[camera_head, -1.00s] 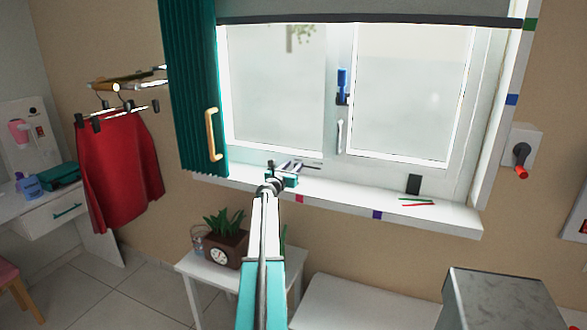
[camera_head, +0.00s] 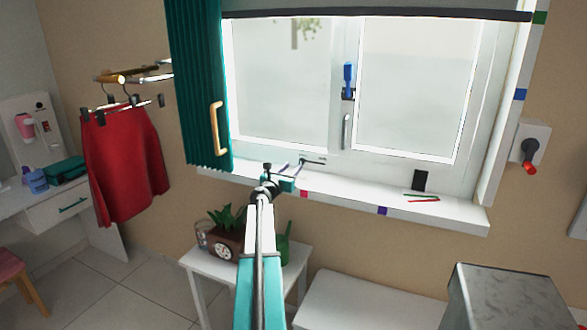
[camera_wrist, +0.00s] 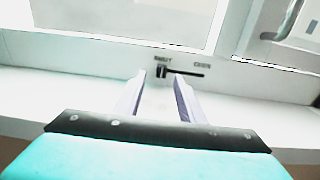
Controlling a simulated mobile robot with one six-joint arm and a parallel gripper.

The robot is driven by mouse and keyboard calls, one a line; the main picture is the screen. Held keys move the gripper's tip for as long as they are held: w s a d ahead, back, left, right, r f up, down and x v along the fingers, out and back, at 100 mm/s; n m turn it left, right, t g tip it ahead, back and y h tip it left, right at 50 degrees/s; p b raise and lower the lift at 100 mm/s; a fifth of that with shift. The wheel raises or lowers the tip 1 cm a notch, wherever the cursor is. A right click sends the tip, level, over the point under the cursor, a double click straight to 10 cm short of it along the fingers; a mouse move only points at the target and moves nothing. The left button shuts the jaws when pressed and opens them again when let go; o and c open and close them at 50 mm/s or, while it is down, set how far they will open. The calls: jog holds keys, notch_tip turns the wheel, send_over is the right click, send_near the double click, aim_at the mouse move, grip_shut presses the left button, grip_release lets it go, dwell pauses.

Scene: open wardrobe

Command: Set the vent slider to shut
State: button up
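The vent slider (camera_wrist: 163,71) is a small dark knob on a dark horizontal slot in the white window frame, just above the sill. In the wrist view it sits at the slot's left end, under a blurred label that seems to read SHUT. A label at the right end seems to read OPEN. My gripper (camera_wrist: 159,77) is open, with its two pale fingers pointing at the frame and the knob showing between their tips. Contact cannot be told. In the head view the slot (camera_head: 315,161) is thin and lies just beyond my gripper (camera_head: 298,167).
The white sill (camera_head: 345,193) carries a black block (camera_head: 420,180) and thin red and green sticks (camera_head: 421,198). A grey window handle (camera_head: 346,131) and a teal curtain (camera_head: 205,90) are near. Below stands a small table with a potted plant (camera_head: 225,225).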

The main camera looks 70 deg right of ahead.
jog(key=a, duration=0.6)
jog(key=shift+w+a+b, duration=0.2)
jog(key=shift+w+b, duration=0.15)
jog(key=shift+b, duration=0.05)
jog(key=shift+w, duration=0.1)
